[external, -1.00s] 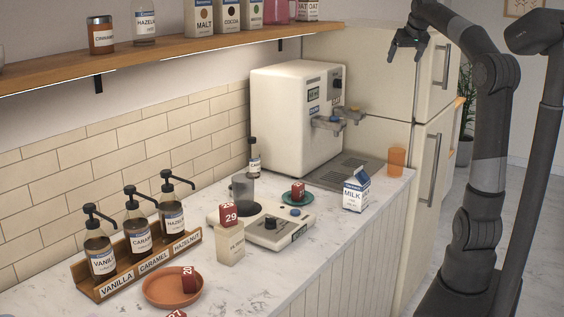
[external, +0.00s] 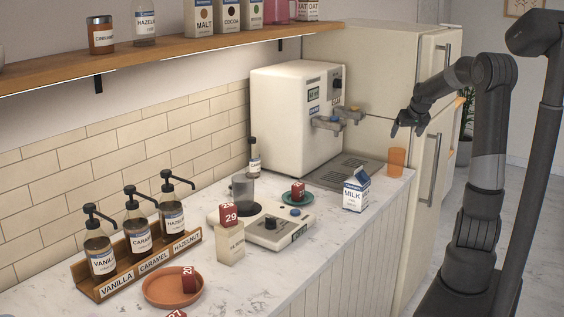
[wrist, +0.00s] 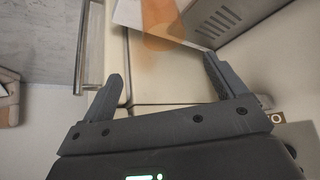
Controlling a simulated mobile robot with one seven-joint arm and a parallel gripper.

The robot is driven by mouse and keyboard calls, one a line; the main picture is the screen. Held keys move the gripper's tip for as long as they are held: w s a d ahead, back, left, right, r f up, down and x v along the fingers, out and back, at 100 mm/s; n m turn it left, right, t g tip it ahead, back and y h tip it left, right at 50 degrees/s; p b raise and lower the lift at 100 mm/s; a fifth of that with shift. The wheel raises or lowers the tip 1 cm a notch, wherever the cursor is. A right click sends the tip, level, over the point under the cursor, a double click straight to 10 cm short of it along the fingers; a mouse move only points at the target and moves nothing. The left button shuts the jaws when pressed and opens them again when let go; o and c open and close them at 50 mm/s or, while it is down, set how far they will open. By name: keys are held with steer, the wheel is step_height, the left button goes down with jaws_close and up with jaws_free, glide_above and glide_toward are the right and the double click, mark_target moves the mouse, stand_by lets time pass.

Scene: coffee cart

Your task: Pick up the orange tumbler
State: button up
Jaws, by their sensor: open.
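The orange tumbler (external: 397,162) stands upright at the far right end of the counter, beside the coffee machine's tray. In the wrist view the orange tumbler (wrist: 160,18) shows at the top, see-through and partly cut off by the frame edge. My gripper (external: 408,131) is open and empty, above the tumbler and a little to its right in the external view. In the wrist view my gripper's two fingers (wrist: 162,72) are spread wide, with the tumbler beyond their tips and apart from them.
A milk carton (external: 356,191) stands on the counter left of the tumbler. The white coffee machine (external: 290,115) with its drip tray (external: 345,172) is behind. The fridge (external: 435,150) stands past the counter's end. A teal saucer (external: 285,200) holds a red cube.

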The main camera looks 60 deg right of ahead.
mark_target(395, 156)
steer(key=f, duration=0.2)
steer(key=w+d+f, duration=0.1)
steer(key=f, duration=0.4)
steer(key=shift+w+d, duration=0.25)
steer(key=shift+w, duration=0.1)
steer(key=x, duration=0.2)
steer(key=w+x, duration=0.1)
steer(key=x, duration=0.2)
steer(key=shift+a, duration=0.1)
steer(key=shift+w+d+f, duration=0.25)
steer(key=shift+d+f, duration=0.1)
steer(key=shift+f, duration=0.2)
steer(key=shift+c, duration=0.6)
steer(key=c, duration=1)
